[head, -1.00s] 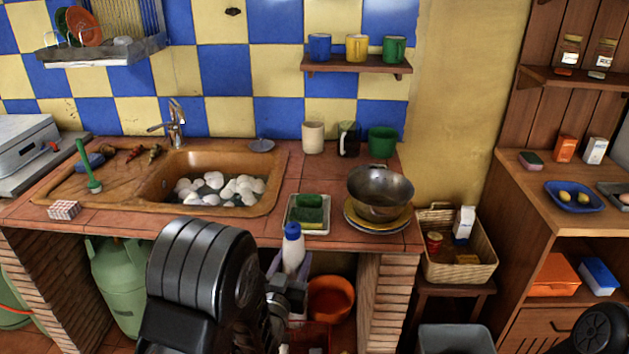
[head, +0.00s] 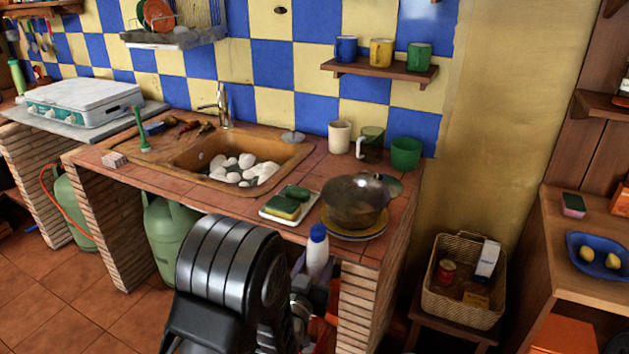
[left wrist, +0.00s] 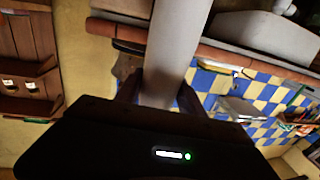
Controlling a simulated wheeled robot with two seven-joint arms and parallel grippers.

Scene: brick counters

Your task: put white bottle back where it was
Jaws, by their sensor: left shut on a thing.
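The white bottle (head: 317,260) with a blue cap is upright in front of the counter's front edge, below the plates in the head view. My left gripper (head: 316,278) is shut on its body. In the left wrist view the bottle (left wrist: 178,38) is a pale cylinder between the fingers of the left gripper (left wrist: 160,94). My left arm hides the space under the counter behind and left of the bottle. My right gripper is not in view.
The tiled counter (head: 225,202) holds a sink (head: 190,168), a tray with sponges (head: 290,203), a metal bowl (head: 352,205) on plates and several cups. A brick pillar (head: 362,305) stands right of the bottle. A basket (head: 437,300) sits on a stool further right.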

